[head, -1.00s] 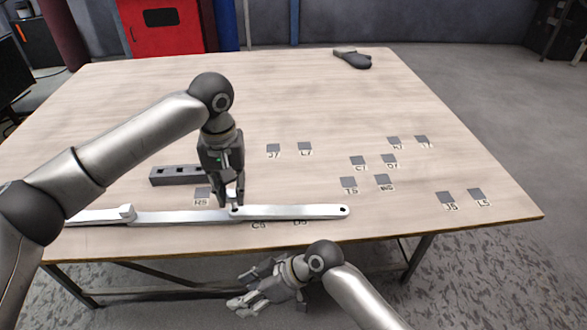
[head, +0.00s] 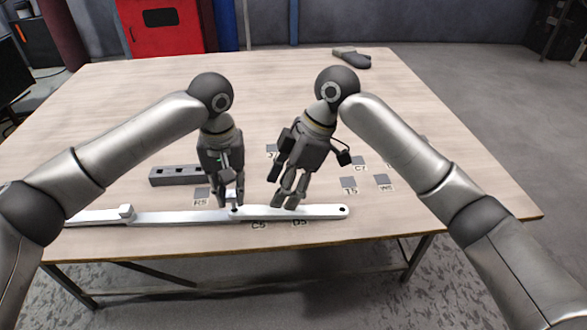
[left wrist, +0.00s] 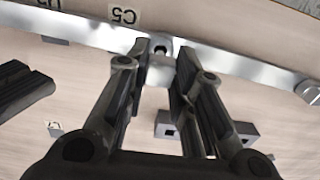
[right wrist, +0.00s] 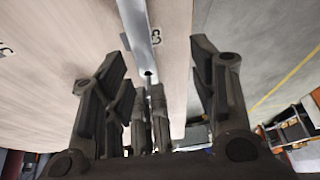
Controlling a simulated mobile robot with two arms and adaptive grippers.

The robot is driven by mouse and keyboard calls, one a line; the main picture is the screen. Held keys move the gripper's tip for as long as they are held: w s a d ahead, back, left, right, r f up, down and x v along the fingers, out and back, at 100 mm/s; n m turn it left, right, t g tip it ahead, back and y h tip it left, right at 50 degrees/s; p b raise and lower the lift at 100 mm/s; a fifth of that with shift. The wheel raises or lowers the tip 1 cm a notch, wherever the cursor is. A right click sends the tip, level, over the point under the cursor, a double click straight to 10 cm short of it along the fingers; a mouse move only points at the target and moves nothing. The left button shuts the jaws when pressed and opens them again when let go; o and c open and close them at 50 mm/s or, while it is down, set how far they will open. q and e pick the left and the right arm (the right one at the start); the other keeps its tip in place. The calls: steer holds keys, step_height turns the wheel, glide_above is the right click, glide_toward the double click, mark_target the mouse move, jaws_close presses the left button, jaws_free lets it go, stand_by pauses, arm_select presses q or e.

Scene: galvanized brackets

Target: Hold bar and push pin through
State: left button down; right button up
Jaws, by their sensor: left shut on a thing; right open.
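A long pale metal bar (head: 180,216) lies along the front of the table; it also shows in the left wrist view (left wrist: 235,67). Its right end has a small dark hole. My left gripper (head: 234,206) points down at the middle of the bar. In the left wrist view its fingers (left wrist: 161,62) are shut on a small metal part at the bar, with a dark round spot. My right gripper (head: 286,205) is open, just right of the left one, with its fingertips over the bar. I cannot clearly make out a pin.
A dark block with square holes (head: 178,176) lies behind the bar. Small grey squares with labels, such as T5 (head: 348,184), dot the table. A dark glove-like thing (head: 352,58) lies at the far edge. The table's back is mostly clear.

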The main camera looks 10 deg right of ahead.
mark_target(271, 210)
steer(key=shift+m+t, duration=0.4)
steer(key=shift+m, duration=0.2)
steer(key=f, duration=0.3)
steer(key=w+a+f, duration=0.1)
steer(key=f, duration=0.2)
steer(key=w+a+f, duration=0.1)
steer(key=f, duration=0.2)
steer(key=shift+w+a, duration=0.15)
steer(key=shift+a, duration=0.1)
jaws_close()
stand_by(0.4)
arm_select(q)
steer(key=shift+f, duration=1.65)
arm_select(e)
steer(key=shift+r, duration=0.1)
stand_by(1.1)
arm_select(q)
steer(key=c, duration=1.2)
jaws_free()
